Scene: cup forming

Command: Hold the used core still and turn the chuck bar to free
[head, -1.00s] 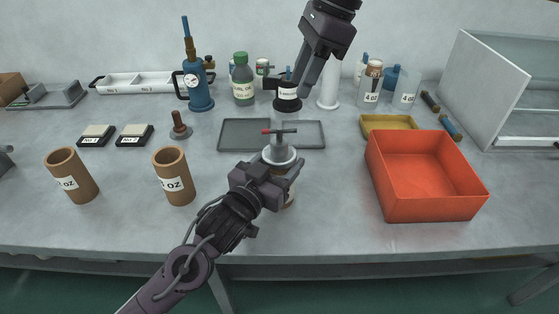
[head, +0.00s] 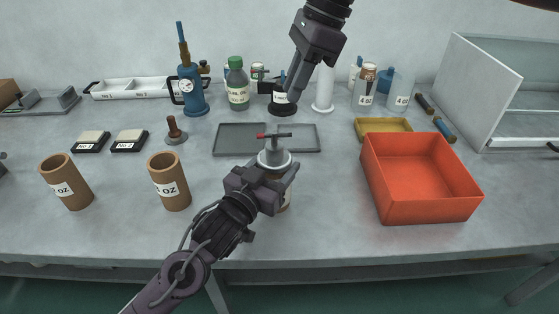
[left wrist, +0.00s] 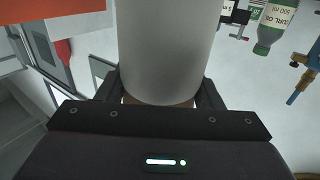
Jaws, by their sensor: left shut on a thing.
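The chuck (head: 274,157) is a grey metal cap with a thin crossbar on top, the chuck bar (head: 275,135), with a red left end. It sits on the used core (head: 286,196), a cylinder mostly hidden by my left gripper in the head view. My left gripper (head: 284,187) is shut around the core below the chuck. In the left wrist view the pale grey cylinder with a brownish rim (left wrist: 160,100) fills the space between the fingers. My right gripper (head: 291,88) hangs behind and above the chuck bar, apart from it; its finger opening cannot be told.
A red open bin (head: 424,210) stands right of the core. Two brown cores (head: 169,182) stand at left. Grey trays (head: 240,151) lie just behind the chuck. The front right of the table is clear.

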